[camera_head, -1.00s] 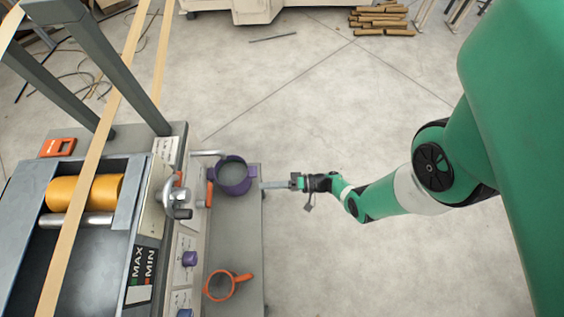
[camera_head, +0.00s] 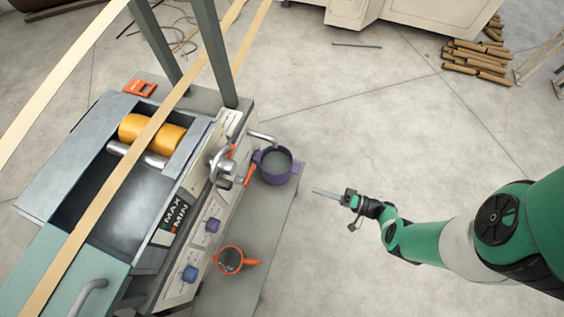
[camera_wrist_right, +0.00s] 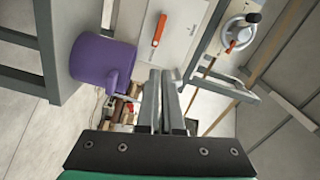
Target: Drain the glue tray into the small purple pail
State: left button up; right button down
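The glue tray (camera_head: 112,215) is the open grey basin of the winder at left in the head view, with orange rollers across it. The purple pail (camera_head: 276,168) stands upright on a grey shelf beside the machine, close to a bent grey spout (camera_head: 262,137). An orange lever (camera_head: 250,175) is beside the pail. My right gripper (camera_head: 325,192) is just right of the shelf, apart from the pail, and looks shut and empty. In the right wrist view, its fingers (camera_wrist_right: 161,75) lie close together, with the pail (camera_wrist_right: 95,58) to their left. My left gripper is out of view.
An orange-handled cup (camera_head: 230,260) sits on the shelf (camera_head: 252,240) nearer than the pail. Tan strips cross over the tray. The floor around my right arm is clear.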

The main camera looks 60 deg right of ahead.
jog(key=s+d+f+m+g+h, duration=0.1)
jog(key=s+d+m+g+h, duration=0.25)
jog(key=d+h, duration=0.55)
jog(key=s+d+f+m+g+h, duration=0.1)
jog(key=s+d+m+g+h, duration=0.3)
jog(key=d, duration=0.8)
jog(key=s+d+m+g+h, duration=0.3)
jog(key=s+d+m+h, duration=0.1)
jog(key=d+m, duration=0.1)
jog(key=m+t+y+b, duration=0.3)
jog(key=m+t+y, duration=0.45)
jog(key=y, duration=0.85)
send_near(250, 175)
jog(key=s+d+f, duration=0.1)
jog(key=d+f, duration=0.1)
jog(key=d, duration=0.1)
jog(key=b+x, duration=0.4)
jog(key=x, duration=0.5)
jog(key=shift+w+f+m+g+b, duration=0.2)
jog(key=shift+f+m+g+b, duration=0.1)
jog(key=shift+f+g+b, duration=0.15)
